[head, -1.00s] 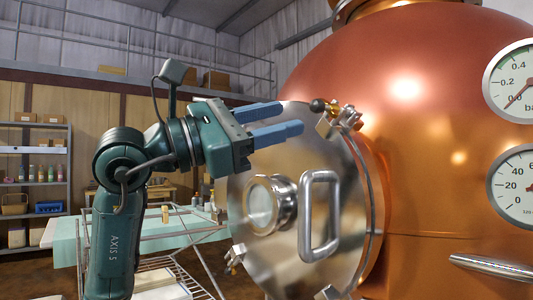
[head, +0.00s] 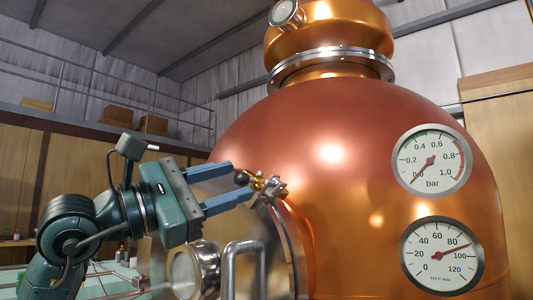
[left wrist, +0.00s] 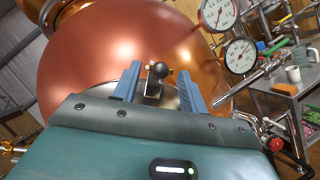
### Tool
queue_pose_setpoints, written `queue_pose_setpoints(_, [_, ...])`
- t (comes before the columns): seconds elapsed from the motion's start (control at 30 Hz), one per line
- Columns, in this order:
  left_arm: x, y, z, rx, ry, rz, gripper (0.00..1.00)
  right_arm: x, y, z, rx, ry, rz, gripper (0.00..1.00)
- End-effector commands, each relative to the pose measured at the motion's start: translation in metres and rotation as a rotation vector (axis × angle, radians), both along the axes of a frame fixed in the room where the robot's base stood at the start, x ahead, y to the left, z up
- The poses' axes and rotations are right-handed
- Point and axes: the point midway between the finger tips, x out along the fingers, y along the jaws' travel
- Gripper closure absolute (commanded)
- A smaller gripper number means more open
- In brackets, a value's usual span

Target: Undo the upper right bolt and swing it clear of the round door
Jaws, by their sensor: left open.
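The upper right bolt (head: 267,187) sits at the top edge of the round door, with brass parts, a bright metal clamp and a black ball knob (head: 241,178). My left gripper (head: 241,182) is open, its two blue fingers pointing at the bolt. The knob shows between the fingertips in the head view and between the fingers in the left wrist view (left wrist: 158,71). I cannot tell whether a finger touches it. The steel round door (head: 270,235) is partly cut off at the bottom, with a bar handle (head: 228,265) and a round sight glass (head: 190,272). My right gripper is not in view.
The copper vessel (head: 330,200) fills the middle behind the bolt. A pressure gauge (head: 432,160) and a lower dial (head: 440,256) are on its right side. In the left wrist view, a grey bench (left wrist: 290,92) with loose items stands at the right.

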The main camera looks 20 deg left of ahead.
Motion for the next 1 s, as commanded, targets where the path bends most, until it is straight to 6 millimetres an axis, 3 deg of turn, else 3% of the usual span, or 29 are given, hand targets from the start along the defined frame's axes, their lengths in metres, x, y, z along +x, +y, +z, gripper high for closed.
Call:
queue_pose_setpoints(0.5, [0.02, -0.013, 0.008, 0.0, 0.002, -0.002, 0.57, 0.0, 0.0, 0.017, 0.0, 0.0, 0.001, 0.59])
queue_pose_setpoints(0.77, [0.021, -0.013, 0.007, 0.0, 0.001, -0.001, 0.57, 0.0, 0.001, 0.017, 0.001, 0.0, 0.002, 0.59])
queue_pose_setpoints(1.0, [0.021, -0.013, 0.007, 0.0, 0.001, -0.001, 0.76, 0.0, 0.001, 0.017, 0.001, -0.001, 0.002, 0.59])
